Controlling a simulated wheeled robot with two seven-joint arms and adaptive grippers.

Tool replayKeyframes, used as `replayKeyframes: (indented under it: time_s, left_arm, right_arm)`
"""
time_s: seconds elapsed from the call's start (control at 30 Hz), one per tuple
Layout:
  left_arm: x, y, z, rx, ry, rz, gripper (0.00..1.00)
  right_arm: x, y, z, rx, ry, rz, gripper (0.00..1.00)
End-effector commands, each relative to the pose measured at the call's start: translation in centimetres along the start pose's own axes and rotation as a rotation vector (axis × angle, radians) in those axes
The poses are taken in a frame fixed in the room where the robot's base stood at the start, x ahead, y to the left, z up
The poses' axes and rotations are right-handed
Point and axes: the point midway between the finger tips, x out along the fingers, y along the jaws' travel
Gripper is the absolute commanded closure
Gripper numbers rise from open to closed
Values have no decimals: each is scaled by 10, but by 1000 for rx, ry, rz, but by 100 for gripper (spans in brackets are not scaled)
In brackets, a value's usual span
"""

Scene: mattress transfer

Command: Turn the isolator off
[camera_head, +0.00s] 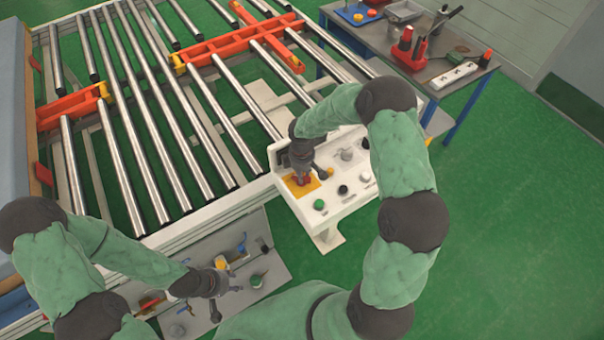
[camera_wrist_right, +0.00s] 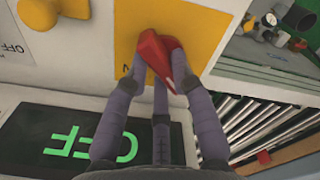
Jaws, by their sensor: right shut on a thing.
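The isolator's red handle (camera_wrist_right: 158,58) sits on a yellow plate (camera_wrist_right: 190,20) in the right wrist view. In the head view the yellow plate (camera_head: 297,190) is on the white control panel (camera_head: 345,205). My right gripper (camera_head: 304,176) is at the red handle. In the right wrist view its fingers (camera_wrist_right: 160,72) close around the handle, hiding part of it. A dark display (camera_wrist_right: 70,135) below shows large green letters that look like OFF. My left gripper (camera_head: 236,288) hangs over the grey lower panel at the bottom; its finger state is unclear.
The white panel also carries a green button (camera_head: 319,204) and several dark knobs. A roller conveyor (camera_head: 150,110) with red-orange parts fills the left. A tool table (camera_head: 455,75) stands at the upper right. Green floor (camera_head: 520,220) is clear on the right.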

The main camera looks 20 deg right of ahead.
Motion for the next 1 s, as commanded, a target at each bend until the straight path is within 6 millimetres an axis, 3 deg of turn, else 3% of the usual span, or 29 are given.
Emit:
replayKeyframes:
  time_s: [0.5,0.53,0.6,1.0]
  left_arm:
    - [0,0,0,0,0,0,60]
    - [0,0,0,0,0,0,60]
    - [0,0,0,0,0,0,60]
    - [0,0,0,0,0,0,60]
  right_arm:
    - [0,0,0,-21,1,1,100]
    - [0,0,0,-21,1,1,70]
    - [0,0,0,-20,1,1,51]
    - [-4,0,0,-18,1,2,51]
